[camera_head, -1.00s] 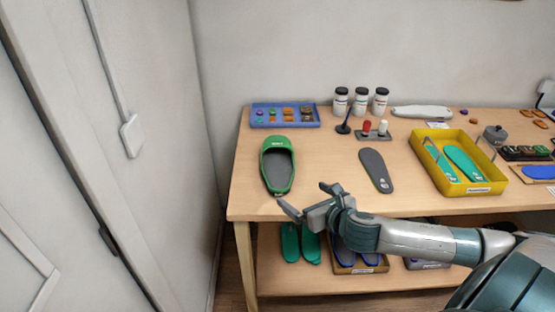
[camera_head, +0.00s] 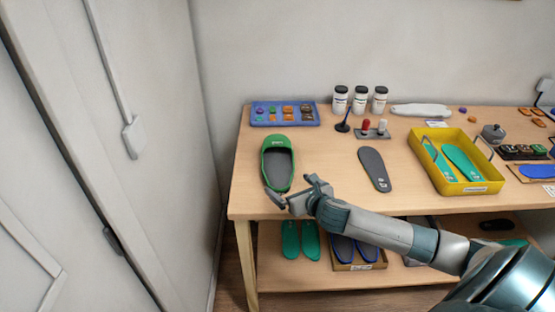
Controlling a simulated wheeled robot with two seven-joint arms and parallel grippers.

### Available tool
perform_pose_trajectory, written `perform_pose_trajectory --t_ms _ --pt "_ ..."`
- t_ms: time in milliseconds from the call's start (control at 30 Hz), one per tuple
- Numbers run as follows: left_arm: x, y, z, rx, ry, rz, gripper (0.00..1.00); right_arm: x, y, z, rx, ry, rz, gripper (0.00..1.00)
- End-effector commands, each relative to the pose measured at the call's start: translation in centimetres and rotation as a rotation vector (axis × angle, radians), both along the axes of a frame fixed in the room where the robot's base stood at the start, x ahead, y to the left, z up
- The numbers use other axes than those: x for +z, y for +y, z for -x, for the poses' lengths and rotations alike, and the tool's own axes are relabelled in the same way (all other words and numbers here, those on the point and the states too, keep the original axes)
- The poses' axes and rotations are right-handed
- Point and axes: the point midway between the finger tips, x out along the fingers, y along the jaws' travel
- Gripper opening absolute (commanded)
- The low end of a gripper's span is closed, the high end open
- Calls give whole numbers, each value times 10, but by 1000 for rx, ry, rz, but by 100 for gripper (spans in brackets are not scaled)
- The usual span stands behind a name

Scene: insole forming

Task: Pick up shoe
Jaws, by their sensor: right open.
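A green shoe (camera_head: 278,162) with a dark grey inside lies on the left part of the wooden table, its heel end toward the front edge. My right gripper (camera_head: 290,188) is open at the shoe's heel end, near the table's front edge. One finger reaches just below the heel and the other is to its right. I cannot tell whether the fingers touch the shoe. My left gripper is not in view.
A grey insole (camera_head: 376,170) lies right of the shoe. A yellow bin (camera_head: 466,188) with green insoles stands further right. A blue tray (camera_head: 285,122) and white bottles (camera_head: 360,100) are at the back. Bare tabletop (camera_head: 330,155) lies between shoe and grey insole.

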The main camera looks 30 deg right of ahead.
Motion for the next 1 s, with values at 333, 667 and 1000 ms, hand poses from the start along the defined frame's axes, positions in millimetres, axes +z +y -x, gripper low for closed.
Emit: perform_pose_trajectory --t_ms 333,667,1000 --pt "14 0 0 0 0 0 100 -3 -6 -23 -3 0 -3 100" --pt "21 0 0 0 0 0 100 -16 -9 -48 0 1 -1 100" --pt "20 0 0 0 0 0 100 -17 -9 -48 1 0 0 100"
